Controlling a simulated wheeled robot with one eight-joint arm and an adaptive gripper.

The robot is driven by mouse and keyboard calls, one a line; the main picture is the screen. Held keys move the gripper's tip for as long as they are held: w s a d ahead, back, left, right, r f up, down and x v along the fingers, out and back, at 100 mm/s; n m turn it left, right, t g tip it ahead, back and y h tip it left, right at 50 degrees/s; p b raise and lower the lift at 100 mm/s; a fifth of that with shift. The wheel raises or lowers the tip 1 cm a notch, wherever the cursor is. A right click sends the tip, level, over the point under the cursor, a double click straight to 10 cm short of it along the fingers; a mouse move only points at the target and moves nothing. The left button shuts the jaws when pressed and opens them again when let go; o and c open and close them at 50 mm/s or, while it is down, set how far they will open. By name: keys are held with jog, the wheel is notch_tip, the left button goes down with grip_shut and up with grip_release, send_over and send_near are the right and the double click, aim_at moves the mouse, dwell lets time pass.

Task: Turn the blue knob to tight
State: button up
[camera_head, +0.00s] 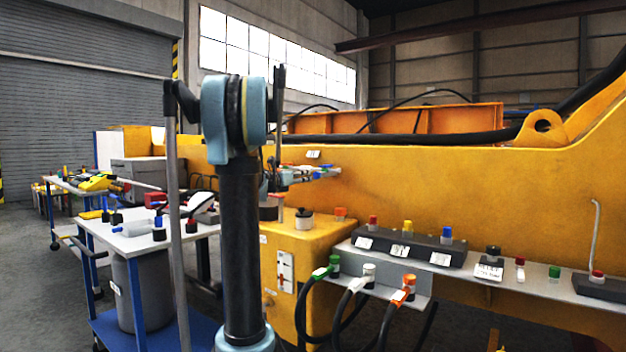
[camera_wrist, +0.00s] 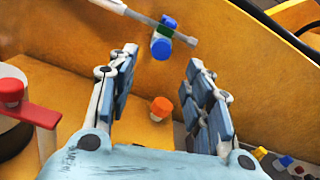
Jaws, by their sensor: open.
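In the wrist view a blue knob (camera_wrist: 161,48) sits beyond my fingertips, with a green part and a pale body beside it, near the yellow wall. My gripper (camera_wrist: 162,60) is open and empty, one finger on each side below the knob, and appears apart from it. The knob's marks and setting cannot be read.
An orange knob (camera_wrist: 160,106) stands between and below my fingers. A red handle (camera_wrist: 30,113) is close on the left, and a grey rod (camera_wrist: 185,38) crosses above. In the head view a black block (camera_head: 412,246) carries red, yellow and blue knobs; hoses hang below.

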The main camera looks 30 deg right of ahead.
aim_at(315, 175)
jog(key=x, duration=0.9)
jog(key=shift+w+d, duration=0.15)
jog(key=shift+d, duration=0.2)
jog(key=c, duration=1.1)
